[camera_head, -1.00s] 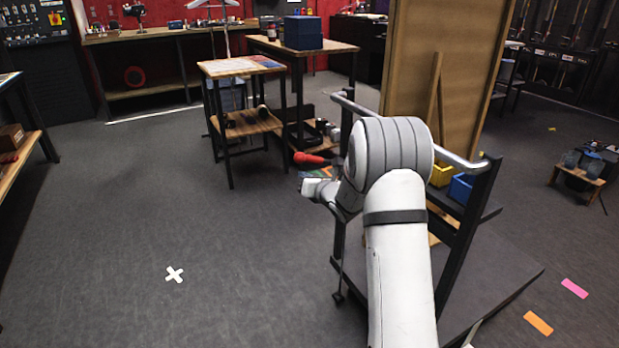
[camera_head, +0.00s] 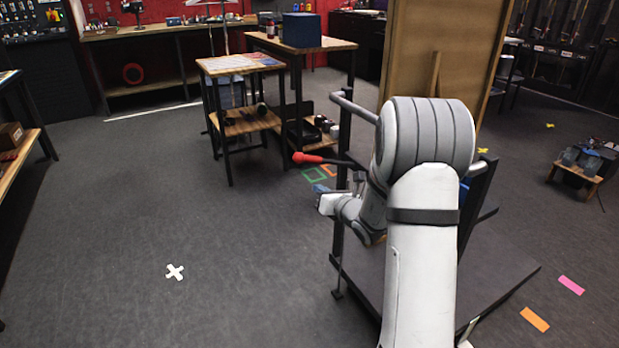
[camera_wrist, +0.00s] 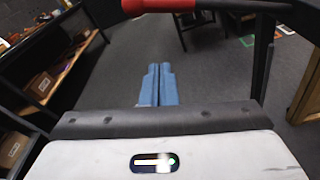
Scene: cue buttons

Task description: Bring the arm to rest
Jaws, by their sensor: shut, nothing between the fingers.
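My arm (camera_head: 425,250) reaches forward over a dark cart (camera_head: 497,275), bent at a grey-banded joint. My gripper (camera_head: 319,188) is at the cart's left side, close below a red-tipped dark bar in the picture. In the wrist view its two blue fingers (camera_wrist: 157,85) lie together with nothing between them. The floor shows beyond the fingertips. The arm hides part of the cart.
The red tip (camera_head: 305,158) of the bar also crosses the top of the wrist view (camera_wrist: 158,5). The cart's silver rail (camera_head: 354,107) and a wooden board (camera_head: 440,45) stand close by. Two small tables (camera_head: 240,66) stand behind. Left floor is clear, with a white cross (camera_head: 175,272).

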